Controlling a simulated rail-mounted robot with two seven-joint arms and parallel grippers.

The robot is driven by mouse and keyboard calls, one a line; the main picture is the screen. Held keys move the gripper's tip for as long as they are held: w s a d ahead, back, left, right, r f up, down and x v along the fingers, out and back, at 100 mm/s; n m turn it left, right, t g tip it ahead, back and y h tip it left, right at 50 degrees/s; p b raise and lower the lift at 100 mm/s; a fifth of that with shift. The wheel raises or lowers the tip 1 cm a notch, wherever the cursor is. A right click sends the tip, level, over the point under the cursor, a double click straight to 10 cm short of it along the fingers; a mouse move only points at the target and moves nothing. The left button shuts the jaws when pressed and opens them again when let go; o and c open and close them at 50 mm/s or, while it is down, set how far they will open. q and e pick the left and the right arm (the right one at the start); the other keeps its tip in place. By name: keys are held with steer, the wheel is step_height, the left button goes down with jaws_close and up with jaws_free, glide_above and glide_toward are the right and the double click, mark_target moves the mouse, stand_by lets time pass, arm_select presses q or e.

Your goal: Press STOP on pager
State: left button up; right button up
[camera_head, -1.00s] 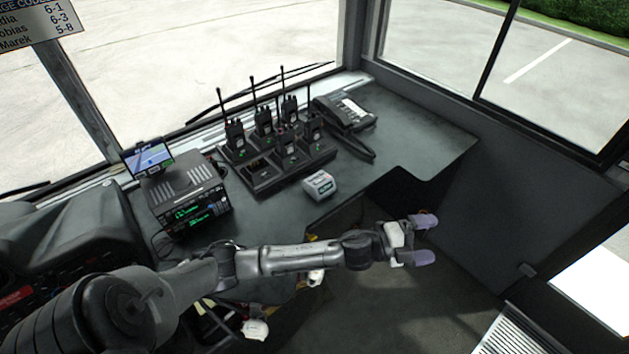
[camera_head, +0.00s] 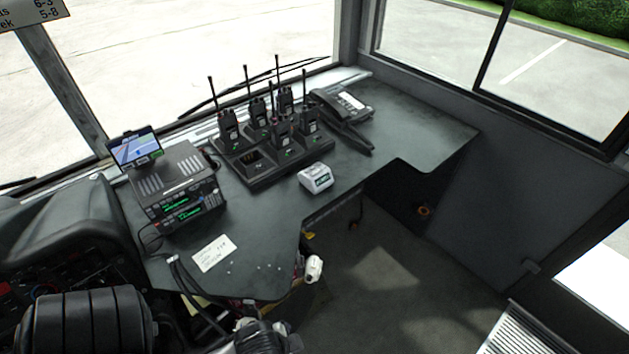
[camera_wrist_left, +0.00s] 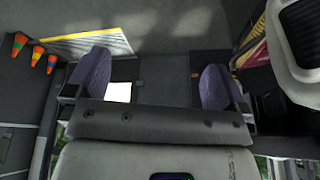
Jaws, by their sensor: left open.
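A small pale grey box with a dark green display (camera_head: 316,177) sits on the dark desk (camera_head: 350,190), in front of the radio charger; it looks like the pager. Its button lettering is too small to read. My left gripper (camera_wrist_left: 153,85) shows in the left wrist view with its two purple-grey fingers wide apart and nothing between them. In the head view only parts of my left arm show at the bottom edge; its gripper is out of that picture. My right gripper is in no view.
A charger rack (camera_head: 258,178) holds several handheld radios with upright antennas. A desk phone (camera_head: 341,106) stands behind it to the right. A radio unit (camera_head: 176,188) with a small screen (camera_head: 135,150) stands left. A paper note (camera_head: 213,253) lies on the desk. Orange cones (camera_wrist_left: 37,58) show in the wrist view.

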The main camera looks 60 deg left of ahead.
arm_select(q)
steer(key=shift+s, duration=0.1)
steer(key=shift+c, duration=0.5)
jaws_close()
stand_by(0.6)
stand_by(0.7)
